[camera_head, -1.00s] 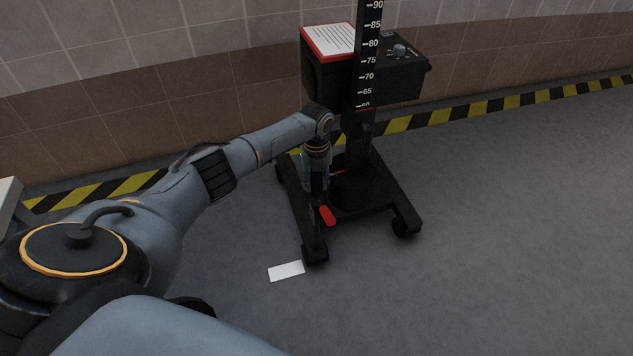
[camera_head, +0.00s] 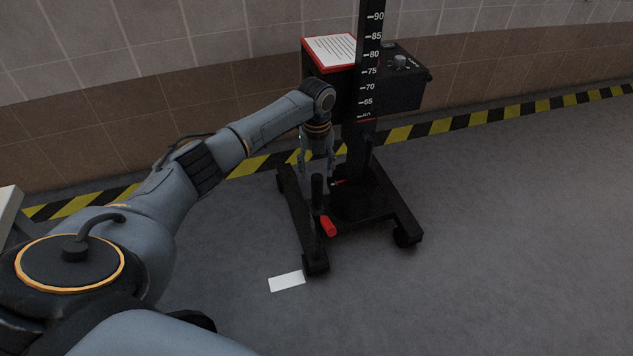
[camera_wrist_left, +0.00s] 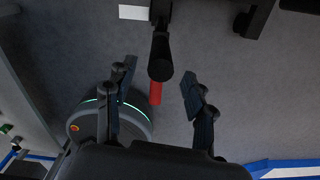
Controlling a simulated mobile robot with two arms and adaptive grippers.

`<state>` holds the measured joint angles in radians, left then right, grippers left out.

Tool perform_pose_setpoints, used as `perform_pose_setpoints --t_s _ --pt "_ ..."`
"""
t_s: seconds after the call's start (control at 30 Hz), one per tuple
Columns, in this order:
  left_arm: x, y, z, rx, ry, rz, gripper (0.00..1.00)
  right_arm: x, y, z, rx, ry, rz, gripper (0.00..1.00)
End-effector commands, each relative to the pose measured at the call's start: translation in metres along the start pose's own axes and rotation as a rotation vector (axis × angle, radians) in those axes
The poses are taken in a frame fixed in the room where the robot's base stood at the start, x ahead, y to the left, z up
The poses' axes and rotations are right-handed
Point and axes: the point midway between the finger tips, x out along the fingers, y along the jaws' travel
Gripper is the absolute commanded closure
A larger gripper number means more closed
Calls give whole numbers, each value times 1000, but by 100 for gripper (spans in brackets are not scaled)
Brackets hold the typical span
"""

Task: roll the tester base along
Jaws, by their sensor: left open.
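The tester base (camera_head: 375,208) is a black wheeled frame on the grey floor, with a column marked by a number scale (camera_head: 370,70) and a black box on top. My left gripper (camera_head: 317,172) is open above the post, pointing down. In the left wrist view the black post (camera_wrist_left: 160,62) and red pedal (camera_wrist_left: 155,93) lie ahead of and between the open fingers (camera_wrist_left: 157,90), with no contact visible. My right gripper is out of view.
A white floor marker (camera_head: 286,281) lies by the base's front left caster. A yellow-black stripe (camera_head: 480,110) runs along the tiled wall behind. The floor to the right (camera_head: 520,230) is clear. A pale object edge (camera_head: 8,205) shows at far left.

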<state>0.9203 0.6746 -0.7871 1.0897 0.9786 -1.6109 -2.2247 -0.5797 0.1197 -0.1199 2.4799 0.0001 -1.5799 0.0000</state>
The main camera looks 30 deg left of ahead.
Motion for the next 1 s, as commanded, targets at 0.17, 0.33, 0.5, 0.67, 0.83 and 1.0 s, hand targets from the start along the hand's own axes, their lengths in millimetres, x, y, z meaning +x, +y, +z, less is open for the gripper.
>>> perform_pose_setpoints --t_s 0.17,0.33,0.5,0.67,0.83,1.0 --pt "-24 0 0 1 -1 -1 46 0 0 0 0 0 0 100" --pt "-31 0 0 0 0 0 46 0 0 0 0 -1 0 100" --pt "-31 0 0 0 0 0 46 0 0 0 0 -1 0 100" --pt "-30 0 0 0 0 0 46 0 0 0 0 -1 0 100" --pt "-30 0 0 0 0 0 46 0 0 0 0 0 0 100" --pt "-30 0 0 0 0 0 46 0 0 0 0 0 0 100"
